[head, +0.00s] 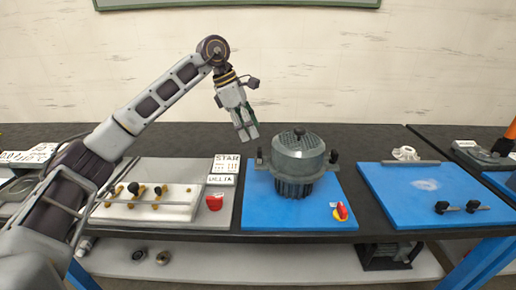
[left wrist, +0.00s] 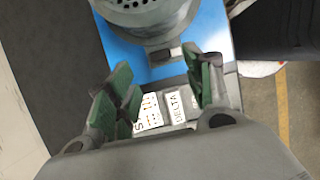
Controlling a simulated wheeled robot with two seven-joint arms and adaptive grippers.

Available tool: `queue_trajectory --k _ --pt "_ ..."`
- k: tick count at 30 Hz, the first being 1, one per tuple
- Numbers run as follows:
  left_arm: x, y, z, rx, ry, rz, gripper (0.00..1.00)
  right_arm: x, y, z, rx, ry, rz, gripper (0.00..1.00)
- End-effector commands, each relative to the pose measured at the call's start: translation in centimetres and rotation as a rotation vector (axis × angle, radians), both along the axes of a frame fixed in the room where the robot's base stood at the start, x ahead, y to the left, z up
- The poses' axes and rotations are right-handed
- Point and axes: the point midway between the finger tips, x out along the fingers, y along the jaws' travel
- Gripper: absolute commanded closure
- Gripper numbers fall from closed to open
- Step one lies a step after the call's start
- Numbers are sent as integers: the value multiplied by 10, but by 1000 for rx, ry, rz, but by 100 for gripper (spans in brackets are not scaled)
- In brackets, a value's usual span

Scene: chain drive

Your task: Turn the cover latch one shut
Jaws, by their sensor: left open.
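A grey round housing with a perforated cover (head: 298,146) and a dark top knob stands on a blue mat (head: 262,212). A dark-knobbed latch (head: 260,157) sits at its left side and another (head: 333,157) at its right; which is latch one I cannot tell. My left gripper (head: 243,130) hangs above and left of the housing, pointing down, open and empty, apart from the latches. In the left wrist view the green-padded fingers (left wrist: 163,88) are spread, with the housing (left wrist: 148,22) beyond them at the top. My right gripper is out of view.
A red-and-yellow switch (head: 340,211) is at the mat's front right. Left are label plates (head: 224,170), a red object (head: 214,202) and a white board (head: 145,210) with knobs. Another blue board (head: 425,190) with black-knobbed parts lies right. The dark table behind is clear.

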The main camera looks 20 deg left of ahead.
Motion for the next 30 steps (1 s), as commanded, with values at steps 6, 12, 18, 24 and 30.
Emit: queue_trajectory --k 6,12,18,24,30 --pt "3 -11 -29 1 2 -2 48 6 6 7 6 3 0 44" --pt "6 -20 -51 0 1 -1 48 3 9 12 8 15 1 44" --pt "7 -26 -65 1 0 0 48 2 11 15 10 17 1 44" --pt "8 -28 -69 0 -1 -1 48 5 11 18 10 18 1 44" --pt "8 -28 -69 0 0 -1 48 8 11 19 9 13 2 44"
